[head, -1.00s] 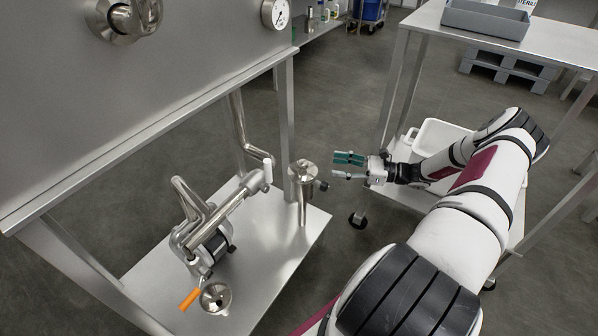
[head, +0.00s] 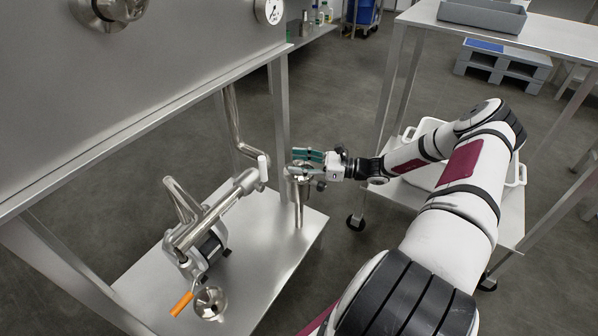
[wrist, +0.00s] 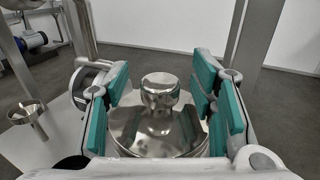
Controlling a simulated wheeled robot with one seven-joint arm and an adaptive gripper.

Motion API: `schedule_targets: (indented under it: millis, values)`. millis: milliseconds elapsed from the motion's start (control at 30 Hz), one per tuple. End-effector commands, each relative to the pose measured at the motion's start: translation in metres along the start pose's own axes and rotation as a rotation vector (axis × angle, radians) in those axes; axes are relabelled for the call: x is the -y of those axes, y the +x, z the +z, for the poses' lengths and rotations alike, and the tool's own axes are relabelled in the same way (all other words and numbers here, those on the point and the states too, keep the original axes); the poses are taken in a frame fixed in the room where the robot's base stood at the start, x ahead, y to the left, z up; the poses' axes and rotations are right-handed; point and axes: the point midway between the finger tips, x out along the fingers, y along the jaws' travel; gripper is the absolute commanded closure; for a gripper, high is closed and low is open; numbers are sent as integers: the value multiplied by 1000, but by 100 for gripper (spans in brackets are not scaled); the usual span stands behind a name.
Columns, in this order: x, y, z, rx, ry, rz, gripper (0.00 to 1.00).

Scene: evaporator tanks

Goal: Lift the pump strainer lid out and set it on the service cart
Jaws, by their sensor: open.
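The pump strainer lid (wrist: 158,125) is a shiny round metal disc with a knob (wrist: 159,90) on top. My gripper (head: 306,164) is at the strainer's top and hides most of the lid in the head view. In the wrist view my gripper (wrist: 162,97) is open, with its teal-padded fingers on either side of the knob and gaps between pads and knob. The service cart (head: 560,42) is at the right, with a steel top and a lower shelf.
A grey tray (head: 483,16) stands on the cart top, with bare surface to its right. A white bin (head: 428,130) is on the cart's lower shelf, behind my arm. The pump with its pipes (head: 200,240) and a funnel (head: 210,302) are left of the strainer. The tank (head: 120,110) overhangs.

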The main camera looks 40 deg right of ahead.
Motion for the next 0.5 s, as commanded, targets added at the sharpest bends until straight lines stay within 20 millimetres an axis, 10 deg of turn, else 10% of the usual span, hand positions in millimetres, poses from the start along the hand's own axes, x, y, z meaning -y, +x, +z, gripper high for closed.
schedule_targets:
  millis: [167,400,500]
  values:
    - [0,0,0,0,0,0,49]
    - [0,0,0,0,0,0,99]
    - [0,0,1,1,-1,0,100]
